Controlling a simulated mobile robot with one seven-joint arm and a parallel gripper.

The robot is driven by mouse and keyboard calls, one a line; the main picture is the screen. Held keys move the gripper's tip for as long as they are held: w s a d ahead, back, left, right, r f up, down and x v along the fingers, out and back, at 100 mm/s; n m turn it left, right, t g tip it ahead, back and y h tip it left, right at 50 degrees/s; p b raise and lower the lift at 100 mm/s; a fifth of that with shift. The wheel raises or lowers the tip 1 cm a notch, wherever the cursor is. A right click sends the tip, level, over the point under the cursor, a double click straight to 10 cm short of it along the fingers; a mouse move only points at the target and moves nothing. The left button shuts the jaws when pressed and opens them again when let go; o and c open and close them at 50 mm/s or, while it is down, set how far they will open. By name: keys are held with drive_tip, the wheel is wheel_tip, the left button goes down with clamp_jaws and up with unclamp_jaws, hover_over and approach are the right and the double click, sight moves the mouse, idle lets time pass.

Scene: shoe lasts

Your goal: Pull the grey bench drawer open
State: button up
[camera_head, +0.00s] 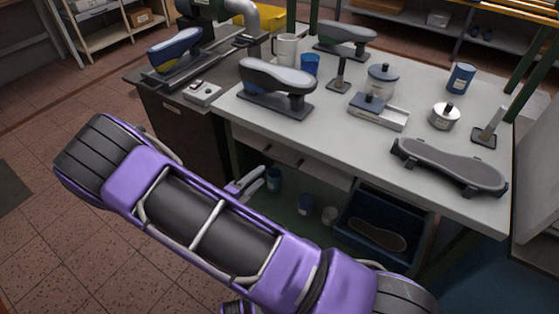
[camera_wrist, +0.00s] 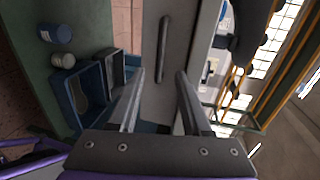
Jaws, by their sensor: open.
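The grey drawer front (camera_wrist: 186,62) fills the middle of the wrist view, with a long dark bar handle (camera_wrist: 163,48) on it. In the head view the drawer front (camera_head: 312,167) shows as a pale panel just under the bench top. My gripper (camera_wrist: 161,76) is open and empty, its two fingers pointing at the drawer front. The handle lies ahead of the fingertips, in line with the gap between them; I see no contact.
The bench top (camera_head: 335,125) holds shoe lasts, pots and cups. A dark cabinet (camera_head: 180,125) stands left of the bench. The tiled floor at left is clear.

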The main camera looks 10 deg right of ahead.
sight(277, 161)
drive_tip(key=x, duration=1.1)
drive_tip(key=shift+w+d+b, duration=0.15)
drive_tip(key=shift+d+b, duration=0.05)
drive_tip(key=shift+b, duration=0.15)
clamp_jaws()
idle(0.7)
